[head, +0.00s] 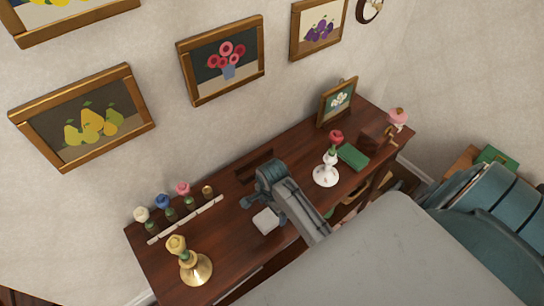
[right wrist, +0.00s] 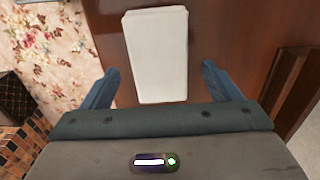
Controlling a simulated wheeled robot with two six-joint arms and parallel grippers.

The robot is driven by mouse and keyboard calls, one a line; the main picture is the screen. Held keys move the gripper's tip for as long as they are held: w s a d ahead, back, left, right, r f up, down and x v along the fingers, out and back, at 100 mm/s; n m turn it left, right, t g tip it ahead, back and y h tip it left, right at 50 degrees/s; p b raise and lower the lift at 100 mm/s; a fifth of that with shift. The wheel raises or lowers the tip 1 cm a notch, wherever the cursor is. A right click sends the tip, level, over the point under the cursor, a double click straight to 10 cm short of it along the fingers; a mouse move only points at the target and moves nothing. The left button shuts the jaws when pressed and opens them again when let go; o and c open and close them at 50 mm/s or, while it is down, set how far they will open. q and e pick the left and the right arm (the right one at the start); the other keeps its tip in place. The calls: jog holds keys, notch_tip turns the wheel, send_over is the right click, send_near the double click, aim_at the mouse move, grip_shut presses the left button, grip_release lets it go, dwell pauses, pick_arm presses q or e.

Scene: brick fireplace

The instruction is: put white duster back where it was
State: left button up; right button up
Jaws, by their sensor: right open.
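The white duster (head: 266,221) is a pale block lying on the dark wooden desk (head: 226,250), next to my right gripper (head: 262,192) in the head view. In the right wrist view the duster (right wrist: 157,55) lies lengthwise between and beyond the two blue fingers of my right gripper (right wrist: 158,66). The fingers are apart, with a gap on each side of the duster, and hold nothing. My left gripper is not in view.
A white strip (head: 185,220) with several small coloured-topped items stands left. Framed pictures hang behind.

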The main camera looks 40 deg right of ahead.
aim_at(273, 216)
notch_tip(273, 216, up, 8)
jog(key=b, duration=0.1)
jog(key=shift+r, duration=0.25)
dwell(0.4)
jog(key=s+r+n+t, duration=0.2)
jog(key=s+n+t, duration=0.2)
jog(key=s+n, duration=1.4)
notch_tip(273, 216, down, 35)
jog(key=d+g+h+b, duration=0.1)
jog(key=d+g+b, duration=0.1)
jog(key=b, duration=0.4)
jog(key=s+d+f+b, duration=0.1)
jog(key=s+f+b, duration=0.2)
jog(key=s+f, duration=0.5)
jog(key=s+f+b, duration=0.3)
jog(key=s+f, duration=0.6)
jog(key=f, duration=0.8)
jog(key=shift+s+d+f+g, duration=0.25)
jog(key=shift+d+f+g, duration=0.05)
jog(key=shift+d+g, duration=0.1)
